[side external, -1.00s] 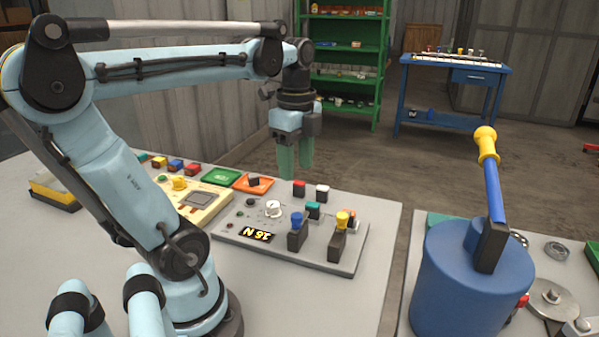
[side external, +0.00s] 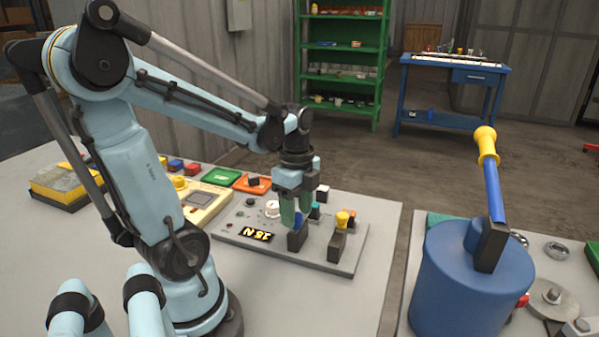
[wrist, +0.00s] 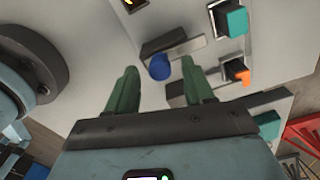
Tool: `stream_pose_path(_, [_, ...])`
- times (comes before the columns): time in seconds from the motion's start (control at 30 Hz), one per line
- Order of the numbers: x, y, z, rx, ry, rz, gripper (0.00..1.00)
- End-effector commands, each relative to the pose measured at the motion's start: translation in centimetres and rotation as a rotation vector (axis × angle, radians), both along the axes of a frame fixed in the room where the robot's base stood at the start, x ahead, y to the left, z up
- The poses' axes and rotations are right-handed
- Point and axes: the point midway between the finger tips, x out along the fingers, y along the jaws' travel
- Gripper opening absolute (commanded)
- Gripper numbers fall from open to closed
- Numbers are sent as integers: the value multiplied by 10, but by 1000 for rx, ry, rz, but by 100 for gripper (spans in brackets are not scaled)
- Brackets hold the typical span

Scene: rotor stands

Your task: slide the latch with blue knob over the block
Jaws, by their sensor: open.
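The latch with the blue knob (side external: 298,219) stands on the grey panel (side external: 272,259), on a dark block (side external: 297,241). In the wrist view the blue knob (wrist: 159,67) shows between the two green fingers, with a metal bar (wrist: 187,48) beside it. My gripper (side external: 294,220) is open, pointing down at the blue knob, with its fingers on either side in the picture. In the wrist view my gripper (wrist: 161,75) has a clear gap between its fingertips. Whether the fingers touch the knob cannot be told.
A latch with a yellow knob (side external: 342,219) stands close to the right on the same panel. Teal-topped blocks and a white-topped one (side external: 322,193) are behind. A blue drum with a yellow-handled lever (side external: 486,146) stands at the right.

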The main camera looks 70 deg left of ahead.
Motion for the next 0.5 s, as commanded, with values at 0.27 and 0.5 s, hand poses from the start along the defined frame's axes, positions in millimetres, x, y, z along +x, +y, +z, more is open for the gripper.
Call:
stream_pose_path(0.27, [0, 0, -2, 0, 0, 0, 52])
stream_pose_path(0.5, [0, 0, -2, 0, 0, 0, 26])
